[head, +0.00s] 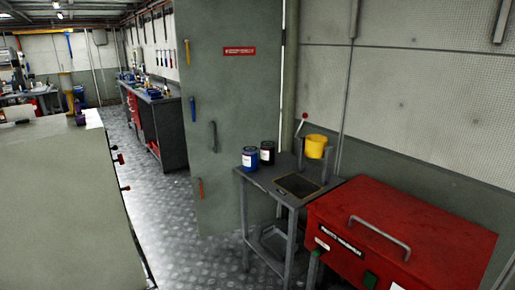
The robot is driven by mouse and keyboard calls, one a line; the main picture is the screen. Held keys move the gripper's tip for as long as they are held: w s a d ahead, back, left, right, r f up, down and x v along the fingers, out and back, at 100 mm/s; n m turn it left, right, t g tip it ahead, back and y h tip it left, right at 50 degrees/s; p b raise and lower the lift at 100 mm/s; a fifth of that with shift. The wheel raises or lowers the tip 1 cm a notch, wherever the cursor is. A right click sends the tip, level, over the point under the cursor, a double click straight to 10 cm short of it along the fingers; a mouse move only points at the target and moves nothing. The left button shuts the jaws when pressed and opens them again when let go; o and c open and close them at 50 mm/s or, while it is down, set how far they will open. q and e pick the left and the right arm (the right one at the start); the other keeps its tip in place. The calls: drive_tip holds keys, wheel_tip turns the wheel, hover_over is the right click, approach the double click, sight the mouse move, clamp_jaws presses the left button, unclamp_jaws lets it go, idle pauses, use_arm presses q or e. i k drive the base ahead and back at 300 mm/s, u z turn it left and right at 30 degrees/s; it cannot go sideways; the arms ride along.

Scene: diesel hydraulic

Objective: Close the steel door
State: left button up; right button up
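The tall grey-green steel door (240,105) stands upright left of centre in the head view. It carries a red label (238,51) near the top and a dark vertical handle (214,137) at mid-height. Small blue and orange levers sit along its left side. The door stands open, with a wide opening to its left through which a workshop shows. A narrow bright gap runs along its right edge. Neither of my grippers is in view.
A red chest (425,225) is at front right. A grey-green cabinet (55,200) fills the left. Checker-plate floor (175,220) between is clear.

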sight(233, 78)
drive_tip(key=u, duration=0.15)
drive_tip(key=i, duration=1.05)
drive_tip(key=u, duration=0.75)
drive_tip(key=i, duration=0.95)
drive_tip(key=u, duration=0.45)
drive_tip(key=i, duration=1.15)
drive_tip(key=z, duration=0.35)
